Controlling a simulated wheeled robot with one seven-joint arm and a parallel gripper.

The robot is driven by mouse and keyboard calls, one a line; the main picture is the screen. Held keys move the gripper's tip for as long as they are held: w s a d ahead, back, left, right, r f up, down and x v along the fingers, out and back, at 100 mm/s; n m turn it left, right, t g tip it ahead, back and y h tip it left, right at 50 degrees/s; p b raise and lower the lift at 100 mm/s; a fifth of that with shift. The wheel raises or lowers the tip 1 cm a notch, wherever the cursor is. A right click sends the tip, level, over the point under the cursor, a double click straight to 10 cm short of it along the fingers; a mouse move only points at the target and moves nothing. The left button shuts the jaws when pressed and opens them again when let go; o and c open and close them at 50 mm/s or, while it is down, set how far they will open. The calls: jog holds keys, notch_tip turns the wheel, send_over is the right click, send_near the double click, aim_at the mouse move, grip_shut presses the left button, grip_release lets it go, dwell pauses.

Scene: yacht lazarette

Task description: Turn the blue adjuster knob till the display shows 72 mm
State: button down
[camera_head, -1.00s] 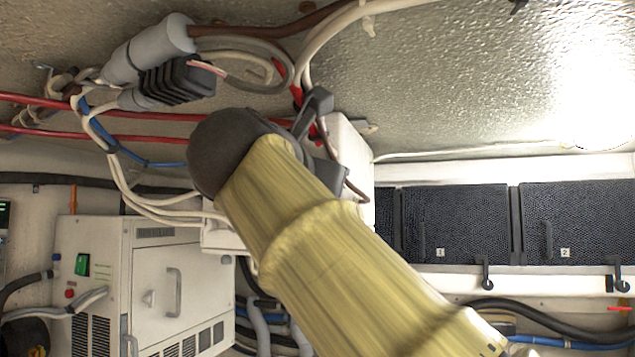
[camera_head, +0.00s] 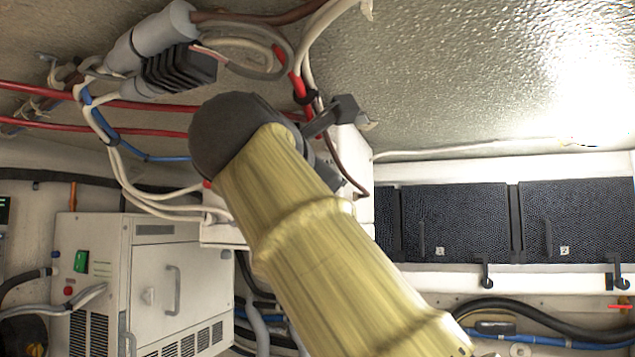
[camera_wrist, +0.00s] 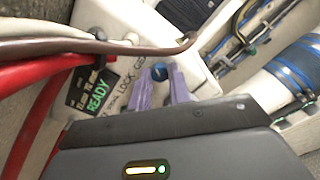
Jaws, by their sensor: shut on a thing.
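The word "LOCK" is printed near the knob. In the head view my arm covers the knob, the display and my fingers; part of the white box (camera_head: 356,160) shows behind my wrist.
Red and brown cables (camera_wrist: 40,72) cross close beside the display. In the head view, more cables (camera_head: 120,140) and a grey connector (camera_head: 158,45) hang left of my wrist. A white ventilated unit (camera_head: 150,285) stands lower left, and dark panels (camera_head: 455,222) line the right.

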jog(key=m+b, duration=0.1)
jog(key=m, duration=0.5)
jog(key=shift+m, duration=0.4)
jog(key=c, duration=1.3)
grip_release()
